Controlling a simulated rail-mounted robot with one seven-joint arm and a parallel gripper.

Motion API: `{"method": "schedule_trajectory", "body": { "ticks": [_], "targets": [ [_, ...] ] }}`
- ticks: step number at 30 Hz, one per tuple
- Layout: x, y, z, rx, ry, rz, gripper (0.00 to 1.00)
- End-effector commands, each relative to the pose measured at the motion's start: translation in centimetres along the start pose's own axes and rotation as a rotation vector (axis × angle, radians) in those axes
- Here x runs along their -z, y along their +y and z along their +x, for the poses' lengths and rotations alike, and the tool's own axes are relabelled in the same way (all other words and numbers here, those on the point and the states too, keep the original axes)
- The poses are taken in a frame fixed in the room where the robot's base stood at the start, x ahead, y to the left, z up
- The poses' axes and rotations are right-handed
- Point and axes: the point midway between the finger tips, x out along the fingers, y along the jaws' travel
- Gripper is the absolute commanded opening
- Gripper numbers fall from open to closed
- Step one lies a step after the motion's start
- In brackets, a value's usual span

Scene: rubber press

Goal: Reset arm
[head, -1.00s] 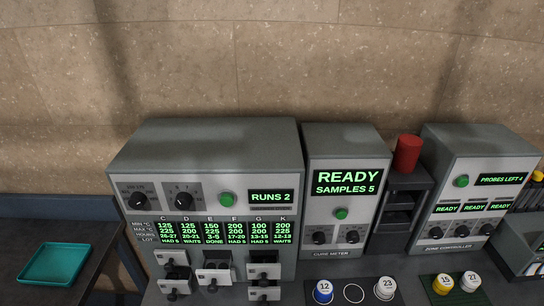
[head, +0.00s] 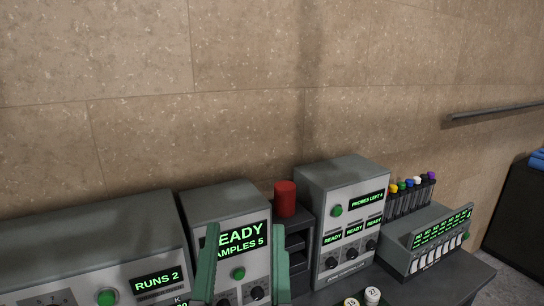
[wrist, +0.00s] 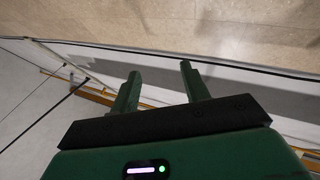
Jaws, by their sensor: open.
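My gripper (head: 243,262) shows at the bottom of the head view, its two green fingers pointing up and spread apart with nothing between them. In that view it stands in front of the cure meter (head: 200,203) and covers part of its READY, SAMPLES 5 screen. In the wrist view, my gripper (wrist: 158,82) is open and empty, with its fingers towards a pale wall and floor.
The RUNS 2 press (head: 80,245) is at left. A red cylinder (head: 285,198) sits on a dark rack (head: 297,240). The zone controller (head: 345,172) and a switch box (head: 430,240) are at right, with several coloured probes (head: 410,200) behind. A wall rail (head: 495,114) is far right.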

Motion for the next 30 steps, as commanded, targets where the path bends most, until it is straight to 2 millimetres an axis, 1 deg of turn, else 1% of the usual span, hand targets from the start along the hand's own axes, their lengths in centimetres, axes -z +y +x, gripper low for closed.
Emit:
{"method": "schedule_trajectory", "body": {
  "ticks": [1, 2, 3, 4, 6, 8, 9, 12, 15, 19, 30],
  "targets": [
    [3.3, 1.9, -0.9, -0.02, 0.065, -0.038, 0.46],
    [5.1, 2.9, -1.6, -0.03, 0.103, -0.064, 0.46],
    [8.0, 3.6, -1.8, -0.036, 0.139, -0.092, 0.46],
    [10.1, 3.0, 0.0, -0.027, 0.125, -0.082, 0.46],
    [12.9, 2.7, 1.7, -0.025, 0.119, -0.075, 0.46],
    [15.4, 2.5, 3.0, -0.024, 0.118, -0.07, 0.46],
    [17.0, 2.4, 3.9, -0.024, 0.117, -0.068, 0.46],
    [20.6, 2.1, 5.9, -0.022, 0.115, -0.061, 0.46],
    [23.1, 2.0, 7.3, -0.02, 0.114, -0.056, 0.46],
    [24.4, 1.9, 8.0, -0.02, 0.113, -0.052, 0.46],
    [24.1, 1.9, 7.9, -0.02, 0.113, -0.051, 0.46]
  ]
}}
